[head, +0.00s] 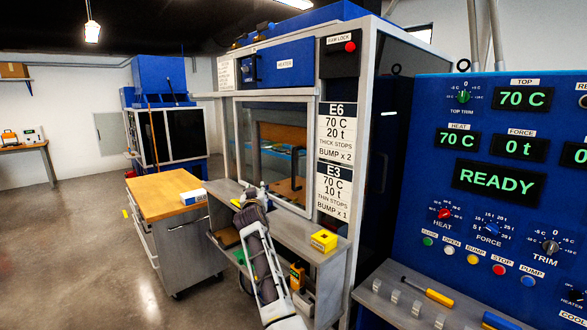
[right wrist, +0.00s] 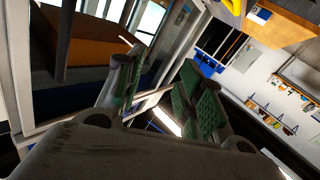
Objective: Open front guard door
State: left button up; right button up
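The front guard door (head: 309,185) is a pale-framed clear panel on the press cabinet in the head view. It looks shut, and an orange-brown block shows behind it. A dark upright bar (head: 295,160), perhaps its handle, shows near its right side. My right gripper (head: 250,190) is in front of the door's lower left part, above the grey shelf. In the right wrist view its two green-padded fingers (right wrist: 158,88) are apart with nothing between them. The door frame (right wrist: 62,100) is at the left there; I cannot tell if a finger touches it. My left gripper is not in view.
A grey shelf (head: 285,228) with a yellow box (head: 324,241) juts out below the door. A wood-topped cabinet (head: 165,191) stands left of it. The blue control panel (head: 440,170) reading READY is at the right. Open floor (head: 75,250) lies at the left.

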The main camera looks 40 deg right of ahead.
jog(key=s+d+r+m+g+h, duration=0.3)
jog(key=s+d+r+m+h, duration=0.1)
jog(key=s+d+r+m, duration=0.2)
jog(key=shift+s+d+r+g+h, duration=0.3)
jog(key=shift+s+d, duration=0.45)
jog(key=shift+s, duration=0.35)
